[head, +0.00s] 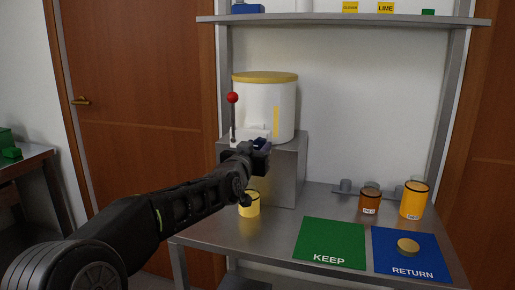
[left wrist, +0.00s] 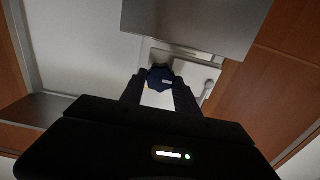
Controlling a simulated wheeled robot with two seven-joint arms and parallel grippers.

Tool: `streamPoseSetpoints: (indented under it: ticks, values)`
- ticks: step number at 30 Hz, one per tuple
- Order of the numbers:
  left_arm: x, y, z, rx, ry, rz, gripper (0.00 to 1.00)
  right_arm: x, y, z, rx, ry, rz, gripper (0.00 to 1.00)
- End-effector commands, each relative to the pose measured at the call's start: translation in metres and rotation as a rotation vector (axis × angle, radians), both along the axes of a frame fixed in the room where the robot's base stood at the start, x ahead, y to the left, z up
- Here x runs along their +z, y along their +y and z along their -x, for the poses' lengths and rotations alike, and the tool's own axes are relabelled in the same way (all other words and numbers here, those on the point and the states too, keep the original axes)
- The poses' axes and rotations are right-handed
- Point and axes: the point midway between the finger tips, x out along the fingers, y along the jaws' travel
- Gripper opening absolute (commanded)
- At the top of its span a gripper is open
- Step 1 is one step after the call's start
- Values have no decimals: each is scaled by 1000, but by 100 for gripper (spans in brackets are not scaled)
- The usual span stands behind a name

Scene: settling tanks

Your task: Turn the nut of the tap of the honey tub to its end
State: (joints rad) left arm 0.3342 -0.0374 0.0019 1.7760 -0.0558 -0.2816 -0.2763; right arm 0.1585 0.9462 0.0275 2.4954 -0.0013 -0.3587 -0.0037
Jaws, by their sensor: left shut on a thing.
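The honey tub (head: 262,108) is white with a yellow lid and a yellow vertical stripe; it stands on a grey metal block. Its white tap (head: 250,132) is low on the front, with a lever topped by a red ball (head: 233,97). My left gripper (head: 260,147) is at the tap, its fingers (left wrist: 160,90) on either side of a dark blue nut (left wrist: 160,75), shut on it. In the head view the nut is mostly hidden by the gripper. How far the nut is turned cannot be told. My right gripper is not in view.
A yellow cup (head: 249,206) stands below the gripper on the metal table (head: 225,232). A green KEEP mat (head: 330,240) and a blue RETURN mat (head: 385,262) with a round tan lid (head: 408,246) lie to the right. An amber jar (head: 370,200) and a yellow jar (head: 414,198) stand behind.

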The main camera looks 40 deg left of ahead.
Motion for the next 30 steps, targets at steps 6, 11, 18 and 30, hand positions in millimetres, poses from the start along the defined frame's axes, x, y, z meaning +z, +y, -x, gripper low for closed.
streamPoseSetpoints:
  ticks: [6,11,18,30]
  values:
    - [0,0,0,0,0,0,0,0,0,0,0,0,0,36]
    - [0,0,0,0,3,-9,0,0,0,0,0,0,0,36]
    - [0,0,0,0,25,-69,0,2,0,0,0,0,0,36]
    - [0,-1,0,0,119,-335,0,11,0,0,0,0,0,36]
